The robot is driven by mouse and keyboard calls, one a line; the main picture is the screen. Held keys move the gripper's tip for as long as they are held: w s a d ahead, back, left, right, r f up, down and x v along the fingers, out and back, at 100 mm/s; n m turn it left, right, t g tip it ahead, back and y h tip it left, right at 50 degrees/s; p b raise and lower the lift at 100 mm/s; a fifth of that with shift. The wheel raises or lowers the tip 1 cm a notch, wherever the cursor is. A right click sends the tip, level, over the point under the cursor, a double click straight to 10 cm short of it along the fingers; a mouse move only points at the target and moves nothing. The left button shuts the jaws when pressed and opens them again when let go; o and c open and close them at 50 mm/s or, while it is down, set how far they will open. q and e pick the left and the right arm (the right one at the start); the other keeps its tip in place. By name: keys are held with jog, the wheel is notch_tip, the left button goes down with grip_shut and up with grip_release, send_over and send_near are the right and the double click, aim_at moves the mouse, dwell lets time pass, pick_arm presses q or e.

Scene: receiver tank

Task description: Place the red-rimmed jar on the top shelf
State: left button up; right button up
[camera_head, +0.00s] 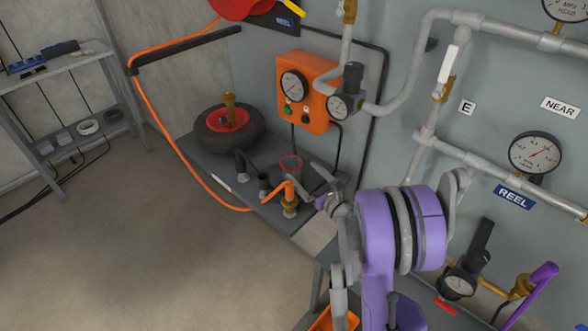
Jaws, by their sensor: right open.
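The red-rimmed jar (290,166) is a small clear vessel standing on the grey bench (222,170) below the orange gauge box. My right gripper (301,171) is open just in front and to the right of the jar. Its two grey fingers spread toward the jar, one tip on the near left and one on the far right. I cannot tell whether they touch it. A grey shelf unit stands at the far left; its top shelf (84,60) holds dark and blue items, with some bare surface. My left gripper is not in view.
A black wheel with a red hub (229,130) lies on the bench. A brass fitting with an orange handle (289,200) stands close to my right gripper. An orange hose (165,140) loops to the bench. Pipes and gauges line the wall. Open floor lies left.

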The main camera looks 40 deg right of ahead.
aim_at(286, 158)
jog(key=w, duration=0.7)
jog(key=w+d, duration=0.1)
jog(key=w, duration=0.2)
jog(key=shift+w+f+p, duration=0.15)
jog(key=shift+f+p, duration=0.15)
jog(key=shift+p, duration=0.05)
jog(key=c, duration=1.4)
